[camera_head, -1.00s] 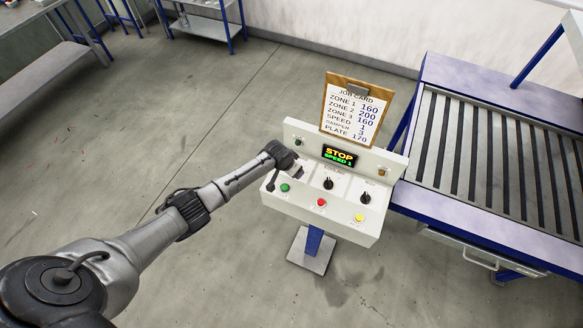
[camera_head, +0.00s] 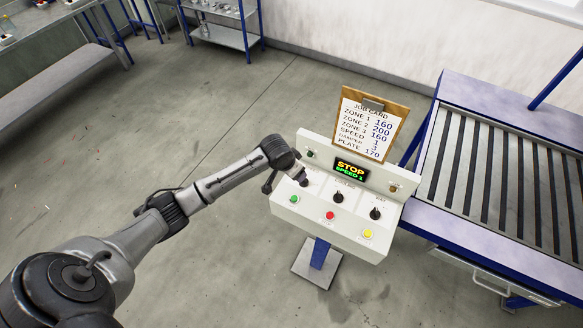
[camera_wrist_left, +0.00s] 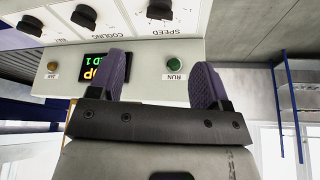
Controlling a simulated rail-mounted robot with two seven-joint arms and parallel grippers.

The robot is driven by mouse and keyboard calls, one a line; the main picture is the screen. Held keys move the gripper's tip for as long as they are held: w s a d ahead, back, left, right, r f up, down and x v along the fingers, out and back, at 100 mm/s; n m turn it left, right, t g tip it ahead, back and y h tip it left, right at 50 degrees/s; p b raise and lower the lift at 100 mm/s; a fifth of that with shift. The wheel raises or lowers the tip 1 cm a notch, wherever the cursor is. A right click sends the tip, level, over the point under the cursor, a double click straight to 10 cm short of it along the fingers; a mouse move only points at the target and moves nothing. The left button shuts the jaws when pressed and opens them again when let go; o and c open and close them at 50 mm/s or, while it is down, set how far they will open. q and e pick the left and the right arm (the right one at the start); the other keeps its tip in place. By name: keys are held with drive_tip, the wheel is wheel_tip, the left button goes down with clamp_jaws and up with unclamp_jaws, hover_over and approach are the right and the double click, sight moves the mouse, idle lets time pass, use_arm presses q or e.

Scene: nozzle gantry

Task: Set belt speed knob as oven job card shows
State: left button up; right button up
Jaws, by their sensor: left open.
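The white control panel (camera_head: 345,225) stands on a blue post. Its display (camera_head: 351,172) reads STOP and SPEED 1. The job card (camera_head: 372,125) on a clipboard behind the panel lists SPEED 1. My left gripper (camera_head: 285,182) is over the panel's left end. In the left wrist view its two purple-padded fingers (camera_wrist_left: 163,75) are apart with nothing between them. The black knob labelled SPEED (camera_wrist_left: 159,10) is at the top edge of that view, beyond the fingertips and cut off, so its pointing direction is unclear. My right gripper is out of view.
Beside it on the panel are a cooling knob (camera_head: 338,197) and another black knob (camera_head: 375,213). Green (camera_head: 294,199), red (camera_head: 330,215) and yellow (camera_head: 367,234) buttons line the front. A roller conveyor (camera_head: 500,180) stands close on the right. The floor left of the panel is clear.

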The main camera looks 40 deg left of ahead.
use_arm(q)
drive_tip(key=shift+v, duration=0.85)
